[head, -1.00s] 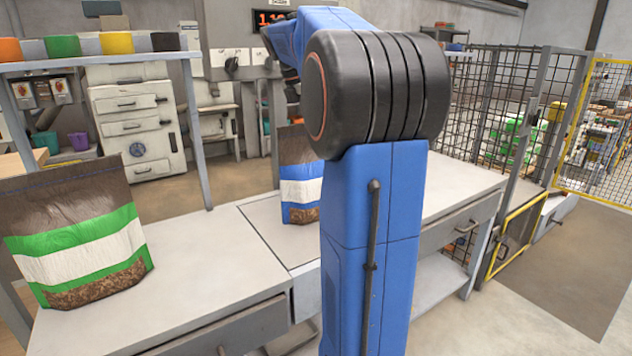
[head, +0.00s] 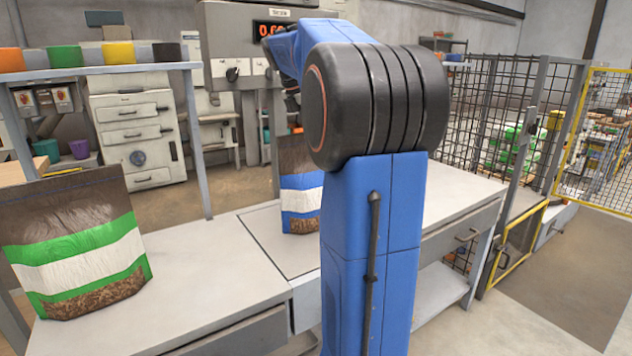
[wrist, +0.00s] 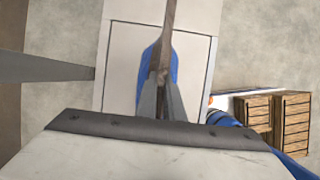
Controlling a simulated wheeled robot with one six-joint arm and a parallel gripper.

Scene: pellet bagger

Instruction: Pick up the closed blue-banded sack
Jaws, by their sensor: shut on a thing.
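The blue-banded sack (head: 300,190) is brown with a blue and white band. In the head view it stands upright at the bench's square plate, its right side hidden behind my arm. I cannot tell whether its bottom touches the plate. In the wrist view the sack (wrist: 168,40) is seen from above, nearly edge-on, its top a thin brown strip with blue bulging at the sides. My gripper (wrist: 161,98) is shut on this top edge, one finger on each side. The gripper is hidden in the head view.
A green-banded sack (head: 80,240) stands on the left of the bench (head: 205,285). A shelf with coloured pots (head: 65,58) is behind it. A scale display (head: 270,29) hangs at the back, partly covered by my arm. Mesh fencing (head: 490,115) stands to the right.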

